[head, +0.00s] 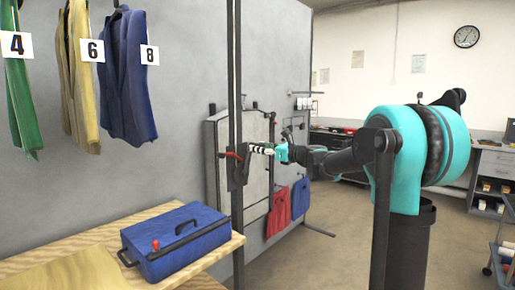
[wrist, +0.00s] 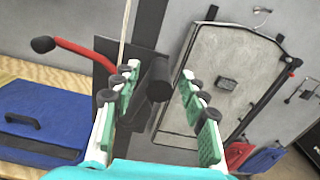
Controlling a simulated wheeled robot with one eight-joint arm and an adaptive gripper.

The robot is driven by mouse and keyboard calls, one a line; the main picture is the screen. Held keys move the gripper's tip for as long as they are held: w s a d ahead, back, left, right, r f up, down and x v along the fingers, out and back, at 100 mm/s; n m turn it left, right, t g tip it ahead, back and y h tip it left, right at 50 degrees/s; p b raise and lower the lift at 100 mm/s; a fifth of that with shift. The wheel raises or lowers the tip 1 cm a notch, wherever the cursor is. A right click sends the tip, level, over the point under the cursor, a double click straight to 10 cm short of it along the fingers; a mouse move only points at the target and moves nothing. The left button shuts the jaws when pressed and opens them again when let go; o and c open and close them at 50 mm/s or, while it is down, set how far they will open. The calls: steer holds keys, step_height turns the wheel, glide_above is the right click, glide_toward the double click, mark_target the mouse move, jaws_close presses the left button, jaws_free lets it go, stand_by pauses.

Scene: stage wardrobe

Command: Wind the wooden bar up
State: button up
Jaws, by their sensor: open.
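A dark winch (head: 237,172) is mounted on the upright post (head: 235,80). A red lever (wrist: 85,51) with a black knob (wrist: 43,44) sticks out to its left; the red lever also shows in the head view (head: 231,155). A short black cylinder (wrist: 159,78) stands out from the winch towards me. My gripper (wrist: 160,97) is open, its green-padded fingers on either side of the cylinder in the wrist view; I cannot tell whether they touch it. In the head view my gripper (head: 262,149) is close to the winch. The wooden bar itself is not clearly in view.
A blue case (head: 177,240) lies on the wooden table (head: 75,243) at lower left. Numbered garments (head: 128,75) hang above. The floor (head: 345,220) in the middle is clear.

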steer(key=shift+x, duration=0.8)
steer(key=shift+c, duration=0.2)
jaws_close()
